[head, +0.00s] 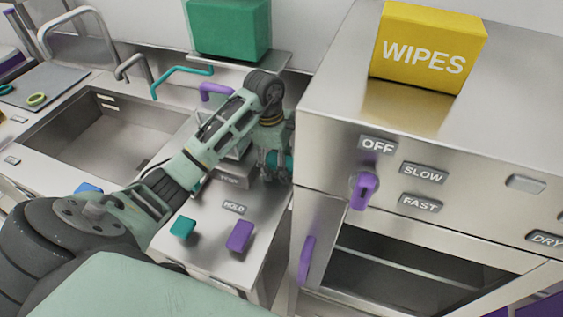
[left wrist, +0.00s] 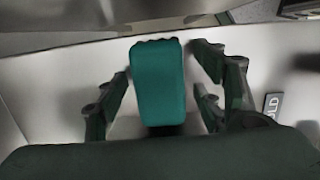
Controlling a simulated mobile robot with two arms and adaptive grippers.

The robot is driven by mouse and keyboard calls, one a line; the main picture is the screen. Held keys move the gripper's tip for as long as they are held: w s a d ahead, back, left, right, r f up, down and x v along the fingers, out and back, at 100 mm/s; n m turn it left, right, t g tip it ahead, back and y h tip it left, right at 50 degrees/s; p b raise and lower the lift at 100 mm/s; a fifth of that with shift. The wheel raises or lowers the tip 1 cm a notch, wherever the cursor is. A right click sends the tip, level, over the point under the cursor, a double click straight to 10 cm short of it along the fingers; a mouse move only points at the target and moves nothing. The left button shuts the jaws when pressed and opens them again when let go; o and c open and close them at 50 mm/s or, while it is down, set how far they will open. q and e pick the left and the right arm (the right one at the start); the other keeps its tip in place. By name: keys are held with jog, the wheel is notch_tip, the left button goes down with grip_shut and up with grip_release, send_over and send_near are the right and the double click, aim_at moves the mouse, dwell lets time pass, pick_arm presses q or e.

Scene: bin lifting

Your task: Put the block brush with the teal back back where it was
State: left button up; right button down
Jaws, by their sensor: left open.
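The teal-backed block brush (left wrist: 158,88) sits between the two fingers of my left gripper (left wrist: 162,75) in the left wrist view, with a gap visible on each side. In the head view my left gripper (head: 275,168) points down over the counter right beside the steel machine's left wall. A bit of teal (head: 288,160) shows at its fingers there, mostly hidden by them. The fingers are open. The underside of the brush is hidden, so I cannot tell what it rests on. My right gripper is in neither view.
A steel machine (head: 330,120) with a purple dial (head: 364,190) and a yellow WIPES box (head: 428,48) stands at right. A teal block (head: 183,227) and a purple block (head: 239,236) are by the HOLD label (head: 234,207). A sink (head: 118,130) lies at left; a green box (head: 228,28) stands behind.

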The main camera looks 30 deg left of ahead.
pick_arm(q)
jog(key=shift+r+p, duration=0.25)
jog(key=shift+p, duration=0.05)
jog(key=r, duration=0.2)
jog(key=r+b, duration=0.1)
jog(key=r, duration=0.1)
jog(key=a+r+b, duration=0.1)
jog(key=r, duration=0.1)
jog(key=shift+s, duration=0.15)
jog(key=shift+s+a+r, duration=0.1)
jog(key=shift+r, duration=0.5)
jog(key=shift+f, duration=0.1)
